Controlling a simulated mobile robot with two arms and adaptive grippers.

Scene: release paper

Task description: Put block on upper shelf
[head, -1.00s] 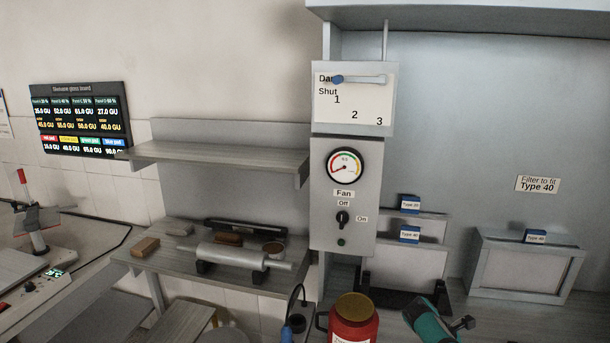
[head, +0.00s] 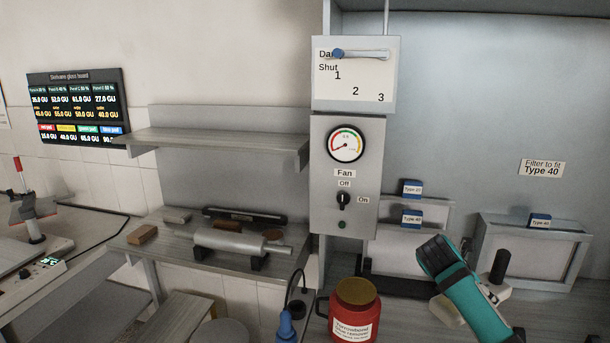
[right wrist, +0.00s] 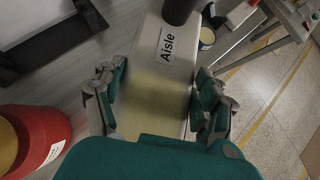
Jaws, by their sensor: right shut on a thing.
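My right gripper (head: 488,290), teal and grey, is at the lower right of the head view. It is shut on a pale block labelled "Aisle" (right wrist: 175,45), with fingers on both sides of it in the right wrist view. A black upright cylinder stands at its far end, and the pale body shows partly beside the gripper in the head view (head: 497,292). The grey upper shelf (head: 215,143) is on the wall at left, bare on top. A brown block (head: 143,234) lies on the lower shelf (head: 190,258). My left gripper is not in view.
A red can (head: 352,318) stands left of my right arm. The fan control box (head: 345,180) sits between the shelves and the hood. Filter frames (head: 540,250) stand behind my gripper. A grey roller (head: 230,243) and other pieces crowd the lower shelf.

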